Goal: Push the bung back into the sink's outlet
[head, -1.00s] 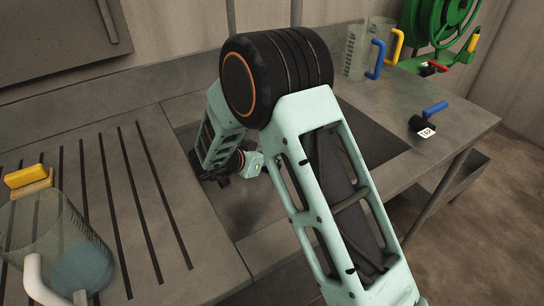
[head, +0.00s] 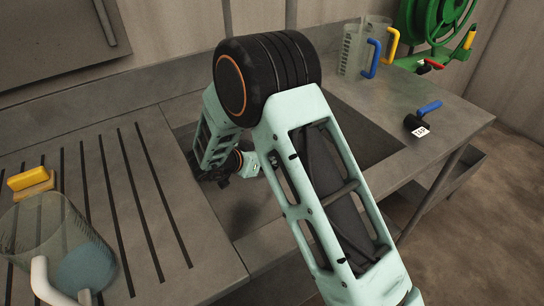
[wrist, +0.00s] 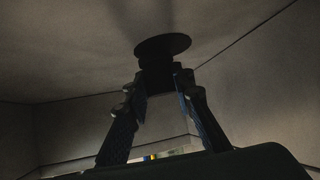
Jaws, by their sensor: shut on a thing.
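The grey sink (head: 258,208) is set into the counter, with my arm reaching down into it. My gripper is low in the sink in the head view, mostly hidden by my arm. In the wrist view my gripper (wrist: 161,82) is shut on the dark bung (wrist: 157,76), held between its two fingertips. A dark round disc (wrist: 162,46) lies just beyond the fingertips against the sink's grey surface. It is too dark to tell whether this disc is the bung's wide part or the outlet, or whether the bung is seated.
A ribbed drainboard (head: 120,190) is at left, with a yellow sponge (head: 30,180) and a clear jug (head: 50,235). Clear jugs (head: 352,50) stand at the back right. A blue-handled tagged valve (head: 420,118) lies on the right counter, near a green hose reel (head: 432,28).

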